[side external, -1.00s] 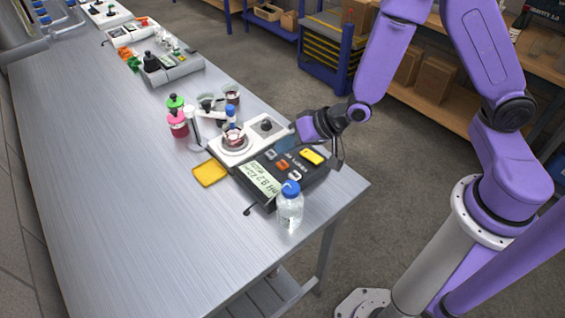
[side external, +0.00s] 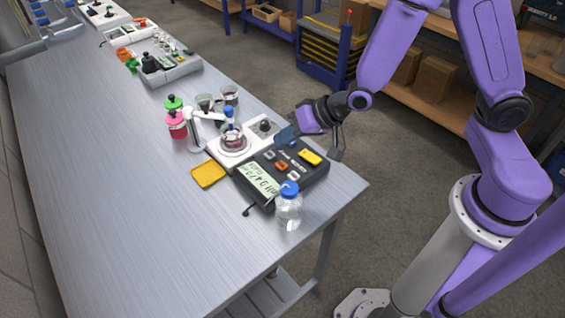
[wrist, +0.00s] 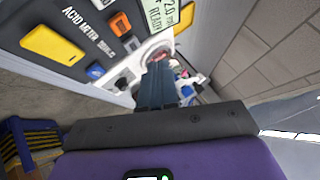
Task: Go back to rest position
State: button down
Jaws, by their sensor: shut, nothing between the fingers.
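My gripper (side external: 287,135) is above the back edge of the dark acid meter (side external: 302,168), beside the white stirrer plate. In the wrist view its fingers (wrist: 157,84) are together with nothing between them. The acid meter also shows in the wrist view (wrist: 72,38), with a yellow button and a lit display. The white stirrer plate (side external: 252,150) carries a small beaker of dark red liquid (side external: 232,136), with a blue-topped probe in it. My gripper appears apart from all of these.
A clear bottle with a blue cap (side external: 289,208) stands at the meter's front corner. The table's near left is bare. A blue tool cabinet (side external: 328,58) stands behind.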

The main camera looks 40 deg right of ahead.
jog(key=s+d+r+n+g+h, duration=0.1)
jog(key=s+r+n+g, duration=0.2)
jog(key=s, duration=0.4)
jog(key=s+d+r+n+g+h, duration=0.1)
jog(key=s+r+n+g, duration=0.15)
jog(key=s+n, duration=0.35)
jog(key=s+d+r+n+g+h, duration=0.1)
jog(key=s+d+r+n+h, duration=0.2)
jog(key=s+d, duration=0.6)
notch_tip(320, 180, up, 2)
jog(key=s+n, duration=0.2)
jog(key=shift+s+g, duration=0.35)
jog(key=shift+s, duration=0.05)
